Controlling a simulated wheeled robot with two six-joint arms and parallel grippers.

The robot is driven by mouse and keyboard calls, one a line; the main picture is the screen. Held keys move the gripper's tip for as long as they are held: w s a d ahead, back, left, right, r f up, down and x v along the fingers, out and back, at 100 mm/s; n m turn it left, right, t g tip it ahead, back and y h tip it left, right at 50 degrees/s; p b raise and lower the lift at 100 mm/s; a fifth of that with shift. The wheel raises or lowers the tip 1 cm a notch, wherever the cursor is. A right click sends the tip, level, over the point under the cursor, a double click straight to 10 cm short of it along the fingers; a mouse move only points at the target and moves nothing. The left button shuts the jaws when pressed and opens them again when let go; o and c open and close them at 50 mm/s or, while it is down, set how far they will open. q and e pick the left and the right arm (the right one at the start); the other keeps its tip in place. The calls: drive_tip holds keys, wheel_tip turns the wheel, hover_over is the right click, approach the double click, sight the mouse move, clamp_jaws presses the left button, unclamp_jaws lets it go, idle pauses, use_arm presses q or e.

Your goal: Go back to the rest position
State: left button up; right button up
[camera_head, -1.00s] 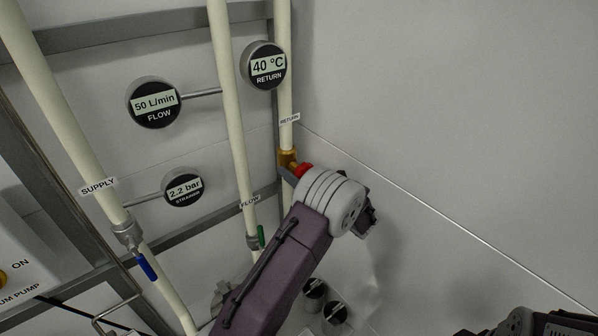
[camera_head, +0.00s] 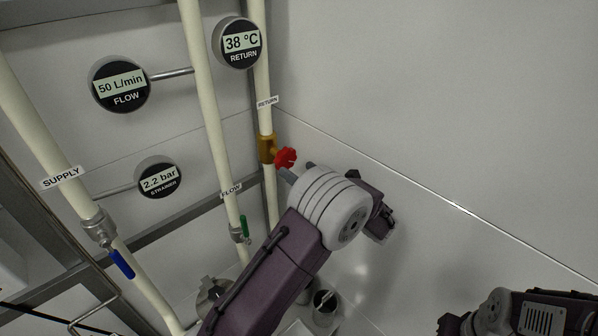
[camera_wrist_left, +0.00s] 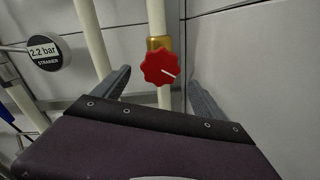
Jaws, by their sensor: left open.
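My left gripper (camera_wrist_left: 160,90) is open, its two grey fingers apart and empty in the left wrist view. The red valve knob (camera_wrist_left: 161,67) on the brass fitting of the return pipe shows ahead, between the fingers in that picture and apart from them. In the head view the red knob (camera_head: 286,157) sticks out from the brass valve (camera_head: 267,149), just above my left wrist. Only a fingertip of my left gripper (camera_head: 287,174) shows there; the wrist hides the rest. Part of my right arm shows at the lower right, but its jaws cannot be made out.
The supply pipe (camera_head: 62,157) has a blue lever (camera_head: 121,264); the flow pipe (camera_head: 206,105) has a green lever (camera_head: 245,229). Gauges read 50 L/min (camera_head: 120,85), 2.2 bar (camera_head: 159,178) and 38 °C (camera_head: 239,43). A bare wall (camera_head: 430,100) stands to the right.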

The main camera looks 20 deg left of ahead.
use_arm(q)
drive_tip(key=s+a+f+n+g+h+b, duration=0.2)
drive_tip(key=s+f+n+g+h+b, duration=0.45)
drive_tip(key=s+f+n, duration=0.85)
drive_tip(key=s+d+f+n+h+b, duration=0.1)
drive_tip(key=s+d+f+n+h, duration=0.6)
drive_tip(key=d+n+h, duration=0.3)
drive_tip(key=shift+f+n+t, duration=0.45)
drive_tip(key=shift+f+n, duration=0.35)
drive_tip(key=shift+f, duration=0.05)
drive_tip(key=shift+s, duration=0.15)
idle(3.5)
